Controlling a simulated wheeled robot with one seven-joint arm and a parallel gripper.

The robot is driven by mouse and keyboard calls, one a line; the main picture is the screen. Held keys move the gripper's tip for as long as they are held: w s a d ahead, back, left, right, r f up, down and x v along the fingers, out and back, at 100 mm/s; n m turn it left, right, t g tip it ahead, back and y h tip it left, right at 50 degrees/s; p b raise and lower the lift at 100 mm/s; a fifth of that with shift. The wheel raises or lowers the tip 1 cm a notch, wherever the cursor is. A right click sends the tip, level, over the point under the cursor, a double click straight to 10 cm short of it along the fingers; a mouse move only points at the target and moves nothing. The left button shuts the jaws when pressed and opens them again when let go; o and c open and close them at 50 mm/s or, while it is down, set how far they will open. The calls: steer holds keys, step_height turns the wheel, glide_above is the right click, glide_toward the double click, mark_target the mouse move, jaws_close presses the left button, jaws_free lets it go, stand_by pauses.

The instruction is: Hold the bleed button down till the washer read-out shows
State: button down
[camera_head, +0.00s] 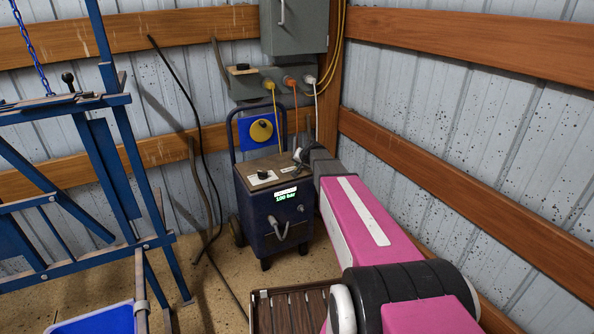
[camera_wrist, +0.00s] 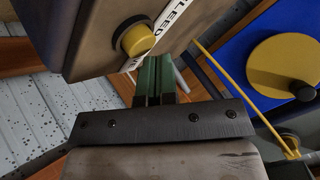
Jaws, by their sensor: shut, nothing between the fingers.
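The washer (camera_head: 258,215) is a dark blue wheeled cart with a brown top, standing in the corner by the wall. Its read-out (camera_head: 287,195) is lit with small green characters, too small to read surely. In the wrist view, the yellow bleed button (camera_wrist: 136,39) sits on a dark collar on the brown panel, beside a white label (camera_wrist: 180,20) reading "BLEED". My gripper (camera_wrist: 155,62) is shut and empty, its green fingers close to the button. I cannot tell whether they touch it. In the head view my arm hides part of the washer's right side.
A blue panel with a yellow disc (camera_head: 262,130) stands behind the washer. Yellow, orange and white cables hang from a socket strip (camera_head: 262,83). A blue steel frame (camera_head: 95,180) is at left, with a slatted brown crate (camera_head: 290,312) in front. Walls close the corner.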

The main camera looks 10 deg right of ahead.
steer(key=shift+f, duration=0.5)
stand_by(1.3)
steer(key=shift+r, duration=0.1)
stand_by(1.3)
steer(key=shift+r, duration=0.9)
steer(key=shift+r, duration=2.5)
steer(key=s+f+n+g+h, duration=0.1)
steer(key=s+f+g, duration=0.1)
steer(key=s, duration=1)
steer(key=s+f+n+g+h, duration=0.1)
steer(key=s+f+g, duration=0.2)
steer(key=s, duration=1)
steer(key=s+f+n+g+h, duration=0.1)
steer(key=s+f, duration=0.5)
steer(key=s, duration=0.6)
steer(key=shift+s+a+f+n+g+h, duration=0.15)
steer(key=shift+a+n+g+h, duration=0.35)
steer(key=shift+g, duration=0.7)
